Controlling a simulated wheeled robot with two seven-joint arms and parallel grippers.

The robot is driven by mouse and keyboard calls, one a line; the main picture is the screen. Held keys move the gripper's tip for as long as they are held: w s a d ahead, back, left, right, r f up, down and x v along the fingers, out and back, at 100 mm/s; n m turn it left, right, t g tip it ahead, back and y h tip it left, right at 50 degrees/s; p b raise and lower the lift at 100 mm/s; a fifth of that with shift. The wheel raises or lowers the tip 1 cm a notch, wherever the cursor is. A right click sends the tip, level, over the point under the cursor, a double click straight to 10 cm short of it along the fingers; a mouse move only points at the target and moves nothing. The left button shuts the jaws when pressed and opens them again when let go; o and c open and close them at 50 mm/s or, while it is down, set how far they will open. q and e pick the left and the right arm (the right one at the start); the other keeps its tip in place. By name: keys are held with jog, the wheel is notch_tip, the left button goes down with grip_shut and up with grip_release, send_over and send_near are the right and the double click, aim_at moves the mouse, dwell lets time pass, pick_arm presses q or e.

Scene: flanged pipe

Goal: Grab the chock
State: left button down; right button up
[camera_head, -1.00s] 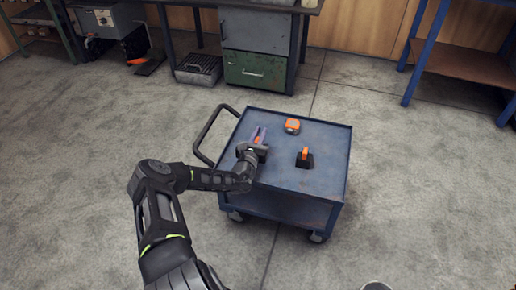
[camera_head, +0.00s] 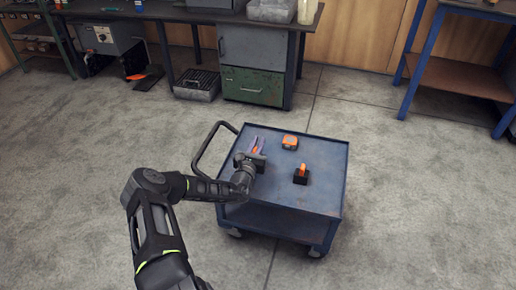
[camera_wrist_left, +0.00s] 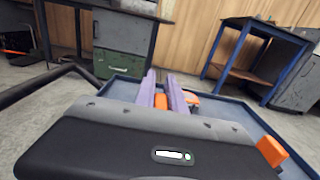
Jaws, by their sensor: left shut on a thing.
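My left gripper (camera_head: 256,146) reaches over the left part of the blue cart (camera_head: 325,150), with its purple fingers pointing to the far side. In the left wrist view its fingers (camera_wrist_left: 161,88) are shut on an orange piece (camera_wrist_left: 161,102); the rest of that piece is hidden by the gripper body. A black wedge-like block with an orange handle (camera_head: 301,175) stands on the cart top to the right of the gripper; its handle also shows in the left wrist view (camera_wrist_left: 271,151). I cannot tell whether the held piece rests on the cart. My right gripper is out of view.
An orange and grey box-like item (camera_head: 290,142) lies on the cart behind the black block. The cart's black handle (camera_head: 207,145) curves out on the left. The cart top's front and right are clear. A workbench (camera_head: 150,11) and a blue-legged table (camera_head: 465,75) stand behind.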

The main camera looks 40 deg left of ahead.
pick_arm(q)
notch_tip(320, 180, up, 6)
jog(key=p, duration=0.1)
jog(key=shift+r+p, duration=0.25)
jog(key=shift+p, duration=0.15)
